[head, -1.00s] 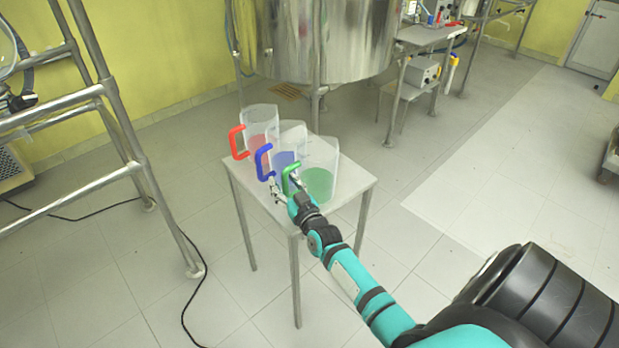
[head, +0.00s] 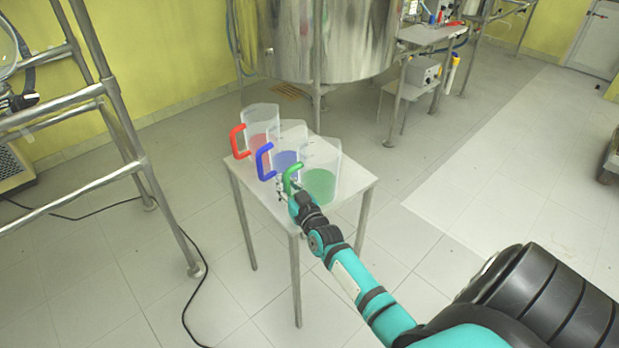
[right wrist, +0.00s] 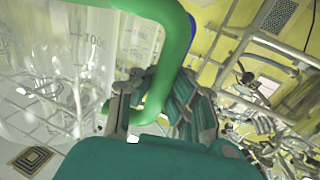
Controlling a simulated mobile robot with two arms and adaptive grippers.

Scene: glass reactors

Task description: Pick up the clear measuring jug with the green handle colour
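The clear measuring jug with the green handle (head: 322,170) stands at the right of the row on the small table, with green at its bottom. Its green handle (head: 291,174) points left. My right gripper (head: 284,187) is at the handle. In the right wrist view the green handle (right wrist: 176,50) passes between the two fingers of my right gripper (right wrist: 150,105), which close on it from both sides. The clear jug wall (right wrist: 60,60) shows at the left there. My left gripper is not in view.
A jug with a blue handle (head: 289,143) stands close beside, and one with a red handle (head: 262,121) behind it. The small table (head: 350,190) has bare space at its right. A large steel vessel (head: 325,40) is behind; a metal frame (head: 125,125) stands left.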

